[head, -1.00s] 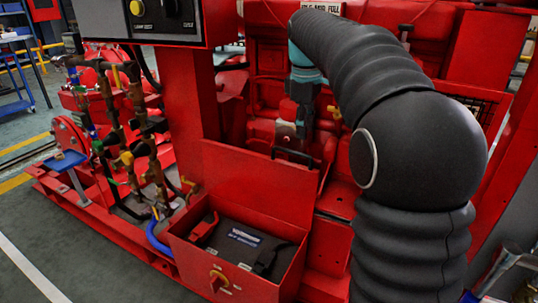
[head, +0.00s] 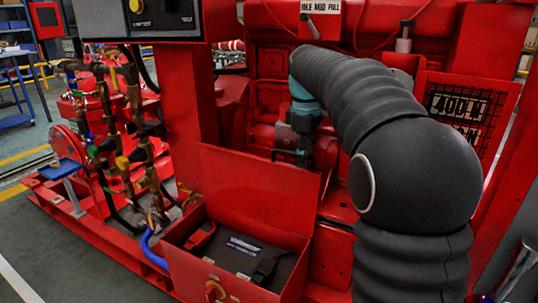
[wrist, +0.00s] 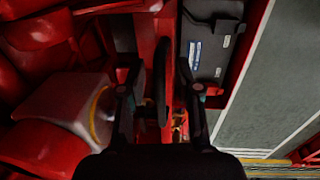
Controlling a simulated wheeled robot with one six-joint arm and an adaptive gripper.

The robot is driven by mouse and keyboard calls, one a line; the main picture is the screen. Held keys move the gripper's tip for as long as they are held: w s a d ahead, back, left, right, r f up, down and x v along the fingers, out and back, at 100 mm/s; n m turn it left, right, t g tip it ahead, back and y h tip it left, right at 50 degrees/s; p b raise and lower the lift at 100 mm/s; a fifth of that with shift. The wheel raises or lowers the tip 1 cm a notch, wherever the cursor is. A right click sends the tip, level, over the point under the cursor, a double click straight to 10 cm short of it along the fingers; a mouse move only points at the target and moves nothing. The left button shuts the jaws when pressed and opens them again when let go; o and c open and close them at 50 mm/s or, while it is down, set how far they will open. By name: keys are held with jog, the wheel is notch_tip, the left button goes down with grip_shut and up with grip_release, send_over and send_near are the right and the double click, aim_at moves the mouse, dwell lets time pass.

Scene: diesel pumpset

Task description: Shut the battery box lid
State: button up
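The red battery box (head: 235,288) stands open, with a dark battery (head: 245,250) inside. The battery (wrist: 208,50) shows to the right.
Pipes with valves (head: 135,140) stand left of the box. A control panel (head: 155,18) on a red post is above left. The red engine is behind my gripper. A pale block (wrist: 70,105) lies left of the fingers in the wrist view. Grey floor is open beyond the box.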

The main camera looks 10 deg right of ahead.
grip_shut()
jog(key=shift+s+a, duration=0.1)
jog(key=shift+s, duration=0.05)
jog(key=shift+s+a+f+b, duration=0.1)
jog(key=shift+s+a+b, duration=0.2)
jog(key=shift+s+a, duration=0.3)
jog(key=shift+s, duration=0.2)
jog(key=shift+s+a+f+b, duration=0.15)
jog(key=shift+s+a+b, duration=0.15)
jog(key=shift+s+a, duration=0.3)
jog(key=shift+s, duration=0.2)
dwell(0.4)
jog(key=shift+s+a+f+b, duration=0.15)
jog(key=shift+s+a+b, duration=0.25)
jog(key=shift+s, duration=0.3)
